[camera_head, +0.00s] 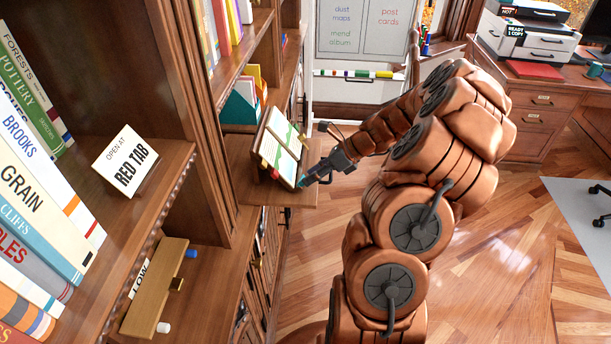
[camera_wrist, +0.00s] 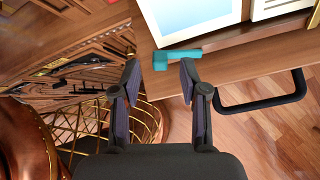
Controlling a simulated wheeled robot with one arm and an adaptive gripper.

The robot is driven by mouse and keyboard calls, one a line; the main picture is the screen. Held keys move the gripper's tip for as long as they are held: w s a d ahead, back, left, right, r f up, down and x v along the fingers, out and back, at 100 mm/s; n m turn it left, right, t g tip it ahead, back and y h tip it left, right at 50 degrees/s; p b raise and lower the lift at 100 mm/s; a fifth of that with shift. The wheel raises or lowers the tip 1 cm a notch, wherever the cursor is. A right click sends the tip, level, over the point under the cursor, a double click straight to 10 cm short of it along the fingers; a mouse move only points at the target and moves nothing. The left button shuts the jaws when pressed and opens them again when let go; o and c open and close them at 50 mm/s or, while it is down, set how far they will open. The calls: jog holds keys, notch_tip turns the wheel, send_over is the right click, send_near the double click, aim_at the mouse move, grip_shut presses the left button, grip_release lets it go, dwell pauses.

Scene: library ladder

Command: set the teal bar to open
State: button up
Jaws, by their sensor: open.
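The teal bar (camera_wrist: 182,54) lies along the front edge of the book rest in the wrist view, with a thicker block at its left end. The open book (camera_wrist: 190,18) lies just above it there. My gripper (camera_wrist: 159,78) is open, its two fingers apart on either side of the block, with nothing held. I cannot tell whether either finger touches the bar. In the head view, my gripper (camera_head: 308,178) is at the lower right corner of the open book (camera_head: 281,145), where only a bit of teal shows; the fingers hide most of the bar.
Below is a wooden board (camera_head: 152,290) marked "LOW". The book rest sits on a pull-out shelf (camera_head: 245,178) beside the bookcase. A dark handle (camera_wrist: 262,104) is right of my fingers.

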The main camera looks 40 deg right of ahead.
jog(key=shift+x, duration=1.3)
jog(key=shift+c, duration=0.2)
grip_shut()
